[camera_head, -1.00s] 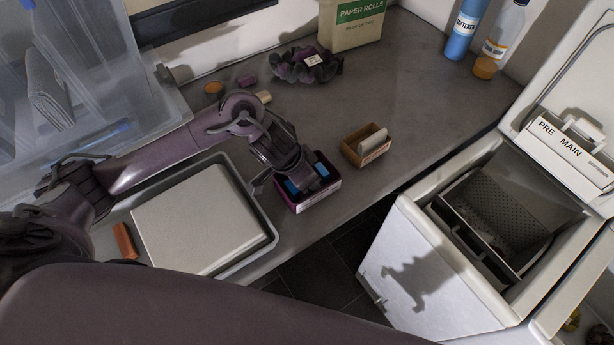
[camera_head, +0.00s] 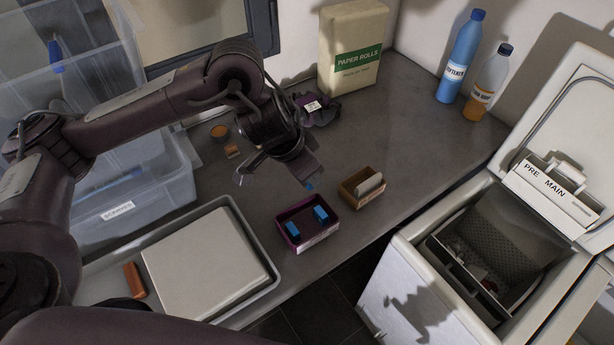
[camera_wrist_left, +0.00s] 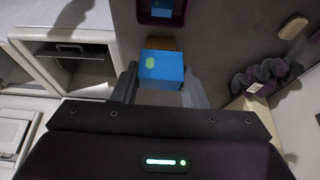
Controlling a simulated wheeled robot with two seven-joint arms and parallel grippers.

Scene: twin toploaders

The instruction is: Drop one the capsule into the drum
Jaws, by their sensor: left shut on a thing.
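My left gripper (camera_head: 305,178) is shut on a blue capsule (camera_head: 310,186), held in the air above the worktop, behind the purple box. The left wrist view shows the capsule (camera_wrist_left: 162,70) with a yellow-green spot, between the two fingers (camera_wrist_left: 162,92). The purple box (camera_head: 318,239) stands open with two more blue capsules in it, one at left (camera_head: 293,231) and one at right (camera_head: 321,213). The drum (camera_head: 515,232) shows as a perforated grey wall inside the open top of the white machine at right. My right gripper is not in view.
A brown box (camera_head: 363,200) with a pale piece stands right of the purple box. The machine's raised lid (camera_head: 560,120) carries a PRE/MAIN drawer. A lidded tray (camera_head: 205,255) and clear bin (camera_head: 130,215) are at left. Bottles (camera_head: 463,58) and a paper-rolls pack (camera_head: 352,50) stand at the back.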

